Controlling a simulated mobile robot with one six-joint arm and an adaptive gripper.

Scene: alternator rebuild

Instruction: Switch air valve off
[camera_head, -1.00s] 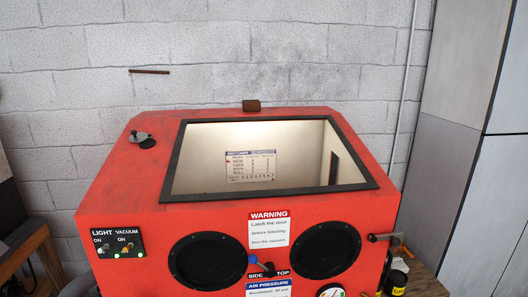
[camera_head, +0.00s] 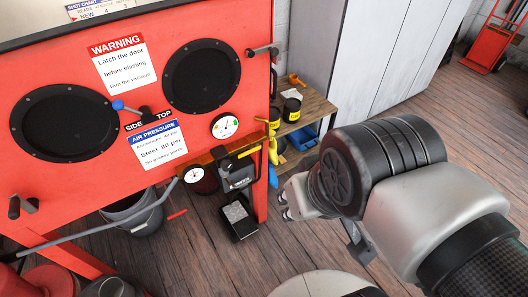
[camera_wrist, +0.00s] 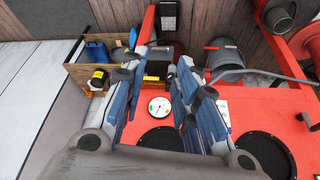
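A yellow lever handle (camera_head: 248,152), which looks like the air valve, sits at the lower right front of the red blasting cabinet (camera_head: 60,75). It is above a dark filter unit (camera_head: 238,175), beside a round gauge (camera_head: 195,174). My gripper (camera_head: 287,205) is to the right of and below the handle in the head view, apart from it and partly hidden by my wrist. In the wrist view my gripper (camera_wrist: 160,95) has its two blue-grey fingers spread, with nothing held between them. A white gauge (camera_wrist: 158,107) shows between the fingers.
A wooden shelf (camera_head: 312,108) with black cans and a blue container stands right of the cabinet. A grey bucket (camera_head: 135,215) and a grey bent bar (camera_head: 105,222) are low in front. A latch handle (camera_head: 262,51) projects above. Open floor lies between.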

